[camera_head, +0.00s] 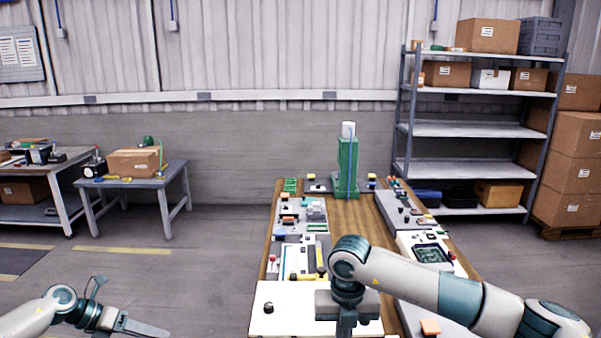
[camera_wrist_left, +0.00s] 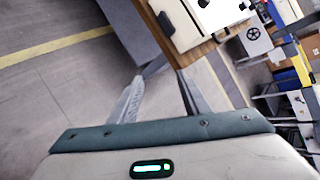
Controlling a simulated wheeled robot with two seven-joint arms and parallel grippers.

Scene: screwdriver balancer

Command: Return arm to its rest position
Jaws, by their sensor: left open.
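My left arm comes in at the lower left of the head view. Its gripper (camera_head: 148,328) is out to the left of the workbench, over open floor. In the left wrist view the left gripper (camera_wrist_left: 160,90) has its two fingers spread with nothing between them. My right arm reaches in from the right over the near part of the workbench (camera_head: 368,215). Its gripper (camera_head: 347,328) points down above the near end, cut off by the frame's lower edge, so its fingers are hidden. No screwdriver can be made out in either gripper.
A green tower (camera_head: 347,165) with a white top and blue line stands at the bench's far end. Panels with knobs and devices line both bench sides. A white panel (camera_head: 285,305) lies near. A side table (camera_head: 135,180) and a shelf (camera_head: 465,132) stand behind.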

